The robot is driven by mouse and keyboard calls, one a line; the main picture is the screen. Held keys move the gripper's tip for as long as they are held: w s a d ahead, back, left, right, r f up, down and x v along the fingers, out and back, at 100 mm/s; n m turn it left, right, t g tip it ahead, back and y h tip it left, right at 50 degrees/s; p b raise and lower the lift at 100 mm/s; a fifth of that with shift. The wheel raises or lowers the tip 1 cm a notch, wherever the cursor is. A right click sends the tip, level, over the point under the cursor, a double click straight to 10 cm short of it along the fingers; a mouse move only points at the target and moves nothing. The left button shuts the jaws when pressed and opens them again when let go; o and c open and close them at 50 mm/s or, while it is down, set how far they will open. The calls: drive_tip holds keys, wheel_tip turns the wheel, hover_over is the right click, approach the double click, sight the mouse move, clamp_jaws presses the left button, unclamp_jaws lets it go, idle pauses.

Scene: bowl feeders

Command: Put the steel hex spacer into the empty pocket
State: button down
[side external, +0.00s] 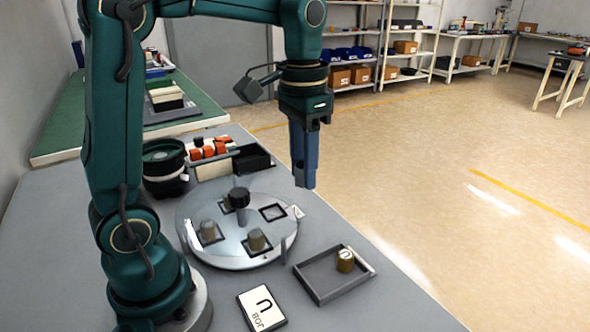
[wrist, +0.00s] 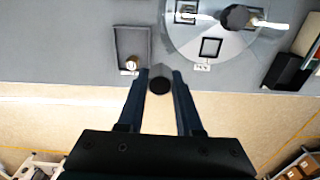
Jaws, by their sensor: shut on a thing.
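My gripper (side external: 304,186) hangs high to the right of the round turntable (side external: 182,222), above the table's edge. In the wrist view my gripper (wrist: 161,76) is shut on a dark grey piece, apparently the steel hex spacer (wrist: 160,84), seen end-on between the fingertips. The fingers hide it in the side view. The empty pocket (side external: 272,212) is a dark-framed square on the turntable's right side, with a white tag beside it. It also shows in the wrist view (wrist: 210,47), up and right of the held piece. Other pockets hold grey-brown pieces (side external: 257,240), (side external: 208,230).
A black knob (side external: 238,198) stands up at the turntable's middle. A grey tray (side external: 318,275) holds a brass piece (side external: 345,261) with a white-marked top. A job card (side external: 262,308) lies in front. A black bin (side external: 252,160) and orange parts (side external: 208,150) are behind.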

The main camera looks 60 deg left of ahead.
drive_tip(key=s+a+f, duration=0.2)
drive_tip(key=a+f, duration=0.1)
drive_tip(key=s+a+f, duration=0.1)
drive_tip(key=f, duration=0.1)
drive_tip(key=shift+s+a+f, duration=0.2)
drive_tip(key=shift+s, duration=0.2)
drive_tip(key=shift+a, duration=0.15)
hover_over(319, 280)
wheel_tip(319, 280, down, 7)
drive_tip(key=shift+f, duration=1.75)
drive_tip(key=shift+f, duration=0.1)
